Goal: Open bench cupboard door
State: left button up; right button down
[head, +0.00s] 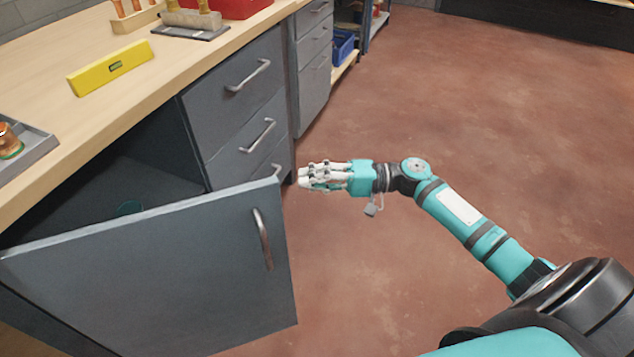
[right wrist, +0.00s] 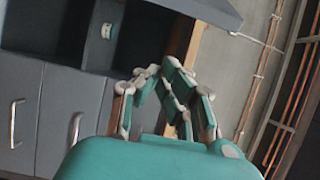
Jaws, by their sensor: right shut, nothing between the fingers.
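The bench cupboard door (head: 160,275) is grey with a curved metal handle (head: 262,238) near its free edge. It stands swung well out from the bench, and the dark cupboard inside (head: 120,195) shows behind it. My right gripper (head: 303,176) is shut and empty, just beyond the door's upper free corner and apart from the handle. In the right wrist view its fingers (right wrist: 165,90) are together, with grey fronts and handles behind. Whether the fingers touch the door edge I cannot tell. My left gripper is not in view.
Grey drawers (head: 240,105) with bar handles stand right of the cupboard opening. The wooden benchtop (head: 60,115) holds a yellow spirit level (head: 110,68), a grey tray (head: 35,155) and a red box (head: 245,8). The reddish floor (head: 480,110) to the right is clear.

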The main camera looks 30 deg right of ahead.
jog(key=x, duration=0.7)
pick_arm(q)
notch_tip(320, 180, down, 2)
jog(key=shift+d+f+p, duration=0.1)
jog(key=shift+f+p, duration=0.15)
jog(key=shift+p, duration=0.05)
pick_arm(e)
jog(key=s, duration=0.4)
jog(key=shift+s, duration=0.15)
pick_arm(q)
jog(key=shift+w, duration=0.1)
pick_arm(e)
jog(key=shift+s, duration=0.1)
